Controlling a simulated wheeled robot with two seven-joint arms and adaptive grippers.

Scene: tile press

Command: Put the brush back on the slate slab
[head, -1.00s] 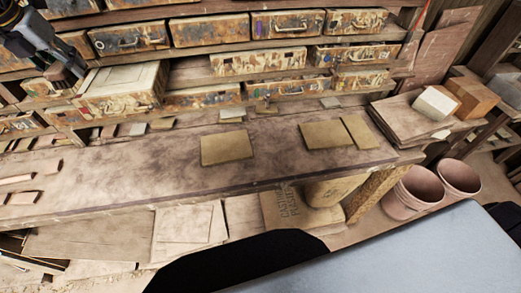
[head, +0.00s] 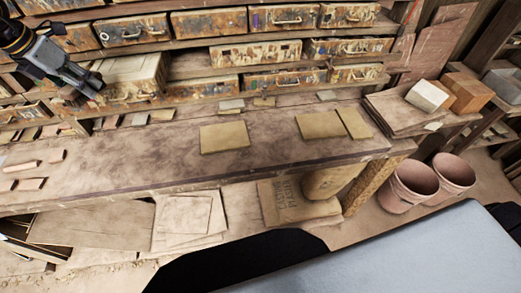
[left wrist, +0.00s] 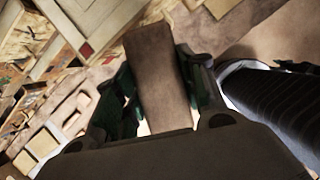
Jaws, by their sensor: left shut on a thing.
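My left gripper (head: 92,85) is at the upper left of the head view, in front of the drawer shelves and above the back of the workbench. In the left wrist view, the left gripper (left wrist: 160,105) is shut on a long brown block (left wrist: 158,75), held between its dark green finger pads. The block looks like the brush's wooden body, but no bristles show. In the head view I cannot make out the held block. I cannot pick out the slate slab with certainty in either view. My right gripper is not in view.
The workbench (head: 100,170) carries tan tiles (head: 224,137) in the middle and small brown pieces (head: 30,184) at left. Drawers (head: 133,34) line the back. Pink buckets (head: 408,186) stand on the floor at right. The bench's front middle is clear.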

